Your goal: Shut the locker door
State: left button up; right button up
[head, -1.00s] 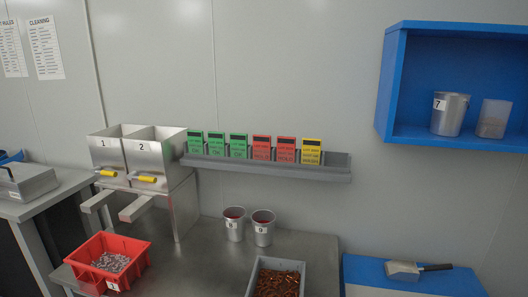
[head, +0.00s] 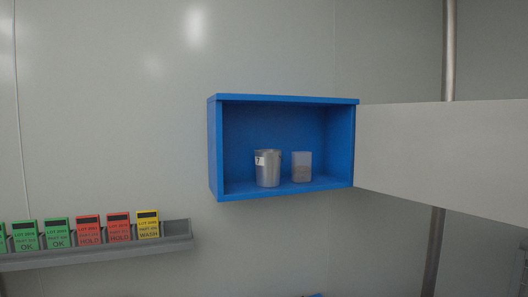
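The blue locker (head: 213,150) hangs on the wall in the middle of the head view, its front open. Its light grey door (head: 445,155) is swung wide open to the right, joined at the locker's right edge and running out of the picture. Inside on the locker floor stand a metal cup (head: 268,168) with a label and, to its right, a clear container (head: 302,167) with something brownish in the bottom. Neither of my grippers shows in this view.
A grey rail (head: 90,255) at the lower left holds several green, red and yellow lot cards (head: 148,225). A vertical metal pole (head: 449,50) stands at the right, partly hidden by the door. The wall between rail and locker is bare.

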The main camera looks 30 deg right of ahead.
aim_at(470, 157)
jog(key=z, duration=0.95)
jog(key=i+l+z, duration=0.1)
jog(key=l+z, duration=0.3)
jog(key=i+l+z, duration=0.15)
jog(key=z, duration=0.2)
